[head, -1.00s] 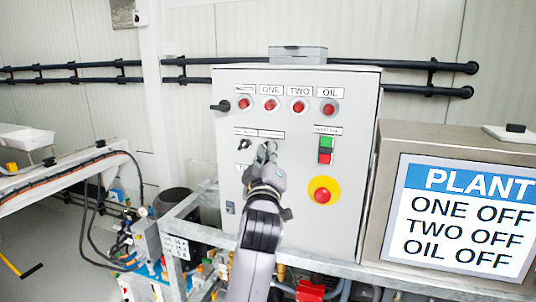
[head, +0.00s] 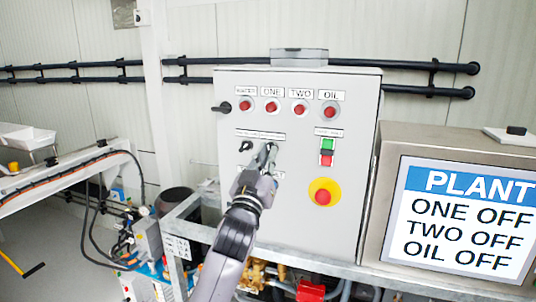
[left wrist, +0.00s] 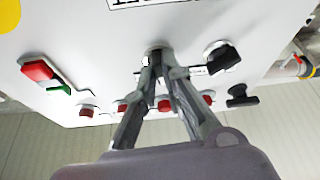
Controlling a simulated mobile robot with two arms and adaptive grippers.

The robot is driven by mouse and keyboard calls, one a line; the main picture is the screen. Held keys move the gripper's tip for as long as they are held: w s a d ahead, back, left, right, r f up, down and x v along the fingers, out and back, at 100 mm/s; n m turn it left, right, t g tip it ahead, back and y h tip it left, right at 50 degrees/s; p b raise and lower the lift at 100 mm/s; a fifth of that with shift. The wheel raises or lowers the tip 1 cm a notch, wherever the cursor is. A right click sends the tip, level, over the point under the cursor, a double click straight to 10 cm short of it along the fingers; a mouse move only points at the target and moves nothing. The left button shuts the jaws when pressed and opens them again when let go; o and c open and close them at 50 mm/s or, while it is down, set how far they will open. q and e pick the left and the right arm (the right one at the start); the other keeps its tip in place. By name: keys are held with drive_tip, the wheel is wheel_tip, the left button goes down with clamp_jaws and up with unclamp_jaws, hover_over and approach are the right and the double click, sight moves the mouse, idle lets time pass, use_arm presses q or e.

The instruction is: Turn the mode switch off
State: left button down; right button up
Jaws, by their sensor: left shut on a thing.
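The grey control cabinet (head: 300,225) carries two selector switches side by side under small labels too blurred to read. The left black selector knob (head: 246,146) is free and also shows in the left wrist view (left wrist: 223,57). My left gripper (head: 268,150) is at the right-hand selector, its fingers covering most of it. In the left wrist view my left gripper (left wrist: 160,60) has its fingertips closed together on this switch knob (left wrist: 157,49) at the panel face. Which selector is the mode switch cannot be read. My right gripper is not in view.
Red lamps (head: 272,107) line the panel top, with a black isolator handle (head: 222,106) to their left. A green and red button pair (head: 327,151) and a red emergency stop (head: 323,196) sit right of my gripper. A screen (head: 465,215) reads PLANT, ONE OFF, TWO OFF, OIL OFF.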

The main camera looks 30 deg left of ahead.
use_arm(q)
drive_tip(key=shift+a+m+t+h, duration=0.1)
drive_tip(key=shift+m+t+h, duration=0.2)
drive_tip(key=shift+m+h, duration=0.45)
drive_tip(key=shift+m, duration=0.45)
drive_tip(key=c, duration=1.7)
unclamp_jaws()
drive_tip(key=v, duration=1.2)
